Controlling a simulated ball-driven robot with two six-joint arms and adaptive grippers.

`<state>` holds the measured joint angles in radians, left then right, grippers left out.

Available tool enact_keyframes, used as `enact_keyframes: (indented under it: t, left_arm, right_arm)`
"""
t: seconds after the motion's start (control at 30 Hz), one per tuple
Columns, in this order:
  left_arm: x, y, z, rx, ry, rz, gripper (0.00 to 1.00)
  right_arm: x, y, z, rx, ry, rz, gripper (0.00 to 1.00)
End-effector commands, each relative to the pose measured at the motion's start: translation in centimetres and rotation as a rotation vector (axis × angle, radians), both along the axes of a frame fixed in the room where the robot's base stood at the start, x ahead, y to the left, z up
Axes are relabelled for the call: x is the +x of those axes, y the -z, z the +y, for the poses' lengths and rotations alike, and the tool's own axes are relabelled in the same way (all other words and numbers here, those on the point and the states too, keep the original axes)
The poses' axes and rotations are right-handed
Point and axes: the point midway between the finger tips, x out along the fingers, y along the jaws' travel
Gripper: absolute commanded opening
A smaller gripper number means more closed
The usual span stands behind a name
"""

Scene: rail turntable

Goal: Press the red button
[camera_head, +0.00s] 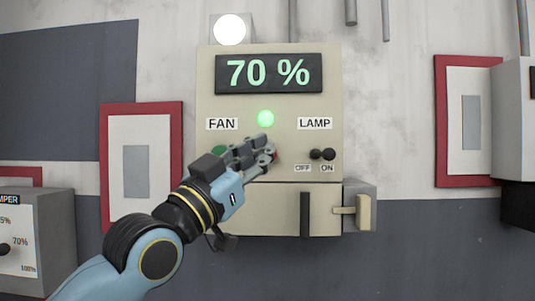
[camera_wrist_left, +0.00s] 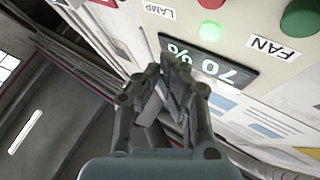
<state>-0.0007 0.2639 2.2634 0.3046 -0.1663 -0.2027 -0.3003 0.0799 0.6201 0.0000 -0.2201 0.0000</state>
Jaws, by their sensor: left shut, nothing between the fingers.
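The shut fingers show in the left wrist view (camera_wrist_left: 174,68). My right gripper is not in view.
A green button (camera_head: 219,151) is left of the gripper, under the FAN label (camera_head: 222,124). A lit green light (camera_head: 265,118) is above. The display (camera_head: 268,73) reads 70 %. A black lamp switch (camera_head: 322,154) and a lever (camera_head: 364,212) are to the right.

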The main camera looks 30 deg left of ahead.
Motion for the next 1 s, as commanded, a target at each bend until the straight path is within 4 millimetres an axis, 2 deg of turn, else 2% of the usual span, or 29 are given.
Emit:
enact_keyframes:
  t: [0.17,0.5,0.7,1.0]
  left_arm:
    - [2.3,0.0,1.1,0.002,-0.001,-0.002,0.00]
    - [5.9,0.2,2.9,0.002,-0.001,-0.002,0.00]
    - [6.7,0.0,3.2,0.000,0.000,0.000,0.00]
    - [6.7,-0.1,3.3,0.000,0.000,0.000,0.00]
  right_arm:
    - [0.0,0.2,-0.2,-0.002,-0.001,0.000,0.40]
    - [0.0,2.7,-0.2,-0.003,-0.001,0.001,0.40]
    - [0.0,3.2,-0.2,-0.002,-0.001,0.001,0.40]
    - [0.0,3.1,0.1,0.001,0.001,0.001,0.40]
